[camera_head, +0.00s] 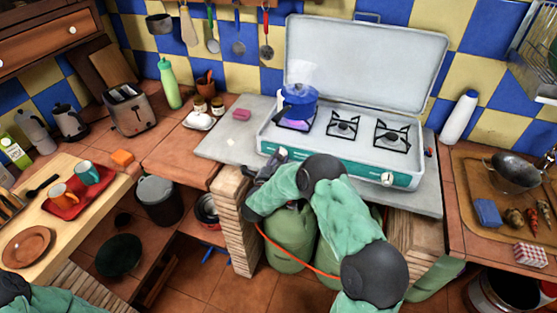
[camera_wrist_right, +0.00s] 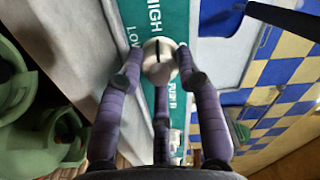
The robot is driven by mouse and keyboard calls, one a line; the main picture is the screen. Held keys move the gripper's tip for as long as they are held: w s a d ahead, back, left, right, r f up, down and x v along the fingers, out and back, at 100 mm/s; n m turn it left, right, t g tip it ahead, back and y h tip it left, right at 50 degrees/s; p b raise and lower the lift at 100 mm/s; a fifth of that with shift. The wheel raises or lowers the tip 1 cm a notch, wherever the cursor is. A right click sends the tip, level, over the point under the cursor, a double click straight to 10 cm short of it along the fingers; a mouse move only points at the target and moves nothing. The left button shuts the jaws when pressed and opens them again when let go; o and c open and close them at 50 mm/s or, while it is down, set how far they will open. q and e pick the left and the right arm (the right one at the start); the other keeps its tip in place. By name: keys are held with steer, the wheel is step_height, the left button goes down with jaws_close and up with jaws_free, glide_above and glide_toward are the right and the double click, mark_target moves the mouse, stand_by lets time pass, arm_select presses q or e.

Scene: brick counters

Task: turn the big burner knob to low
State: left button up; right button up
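The stove (camera_head: 345,165) has a teal front panel with white knobs. The left knob (camera_head: 283,152) is beside my right gripper (camera_head: 270,163), below the burner with the blue pot. My left gripper is out of view; only part of my left arm shows at bottom left.
A steaming blue pot (camera_head: 299,103) stands over a lit burner. Another knob (camera_head: 387,179) is at the panel's right end. Green gas cylinders (camera_head: 285,240) with an orange hose stand under the counter. A brick pillar (camera_head: 235,220) is left of them.

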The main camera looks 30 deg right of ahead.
steer(key=shift+n, duration=0.4)
steer(key=n+p, duration=0.1)
steer(key=n, duration=0.4)
steer(key=shift+n+p, duration=0.3)
steer(key=shift+n, duration=0.1)
steer(key=n+p, duration=0.1)
steer(key=n, duration=0.2)
steer(key=shift+n, duration=0.3)
steer(key=shift+n+p, duration=0.6)
steer(key=shift+n, duration=1.2)
steer(key=shift+f, duration=0.1)
steer(key=o, duration=1.1)
steer(key=shift+o, duration=0.2)
